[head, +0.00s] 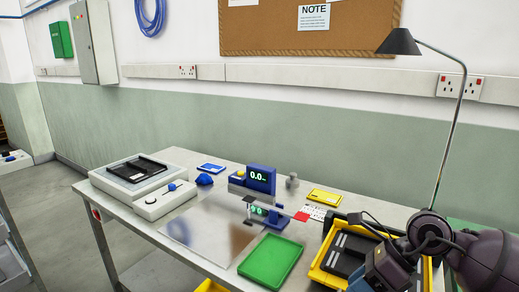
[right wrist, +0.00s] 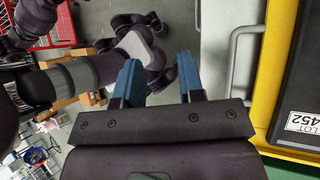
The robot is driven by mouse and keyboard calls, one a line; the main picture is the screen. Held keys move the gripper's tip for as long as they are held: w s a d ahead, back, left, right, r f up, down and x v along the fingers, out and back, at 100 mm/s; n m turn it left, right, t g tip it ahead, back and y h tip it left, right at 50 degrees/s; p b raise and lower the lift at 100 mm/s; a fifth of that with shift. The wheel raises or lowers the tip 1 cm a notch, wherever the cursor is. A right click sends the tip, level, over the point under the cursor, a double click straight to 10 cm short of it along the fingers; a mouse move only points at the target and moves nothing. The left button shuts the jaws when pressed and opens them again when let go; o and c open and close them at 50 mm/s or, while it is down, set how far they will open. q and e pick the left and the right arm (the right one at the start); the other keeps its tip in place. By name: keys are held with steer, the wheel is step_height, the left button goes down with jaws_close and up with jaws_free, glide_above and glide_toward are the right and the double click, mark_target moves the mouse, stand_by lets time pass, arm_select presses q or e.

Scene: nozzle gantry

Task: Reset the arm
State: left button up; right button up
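My right arm comes in at the lower right of the head view, bent over the yellow crate (head: 316,268) at the right end of the workbench. Its gripper (head: 385,272) partly hides the crate and the black part in it. In the right wrist view the two blue fingers of my right gripper (right wrist: 159,72) stand apart with nothing between them. Beyond them in that view are dark arm links and the floor. The crate's yellow edge (right wrist: 277,70) is to the right of the fingers, apart from them. My left arm and gripper are not in the head view.
The workbench (head: 205,232) holds a green tray (head: 270,258), a blue display unit (head: 261,178), a yellow box (head: 324,197) and a grey device with a black tray (head: 140,170). A desk lamp (head: 399,42) rises at the right.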

steer(key=s+a+r+m+t+y, duration=0.2)
steer(key=a+r+m+t+y, duration=0.35)
steer(key=a+m+y, duration=0.35)
steer(key=w+d+f+m+t+h, duration=0.1)
steer(key=d+m+t+h, duration=0.5)
steer(key=m, duration=0.5)
steer(key=w+d+m+t+h, duration=0.1)
steer(key=d+m+t+h, duration=0.3)
steer(key=m+t, duration=0.55)
steer(key=s+d+f+m+g+h, duration=0.3)
steer(key=d+f+m+g+h, duration=0.1)
steer(key=d+f+m+h, duration=0.35)
steer(key=s+f+m+g, duration=0.5)
steer(key=s+f+g, duration=0.2)
steer(key=s, duration=0.4)
steer(key=s+f+m+g, duration=0.5)
steer(key=s+f+g, duration=0.25)
steer(key=s, duration=0.25)
steer(key=w+f+t, duration=0.6)
steer(key=f+t, duration=0.3)
steer(key=f, duration=0.1)
steer(key=shift+w+f+n, duration=0.15)
steer(key=shift+w+n, duration=0.15)
steer(key=shift+w, duration=0.1)
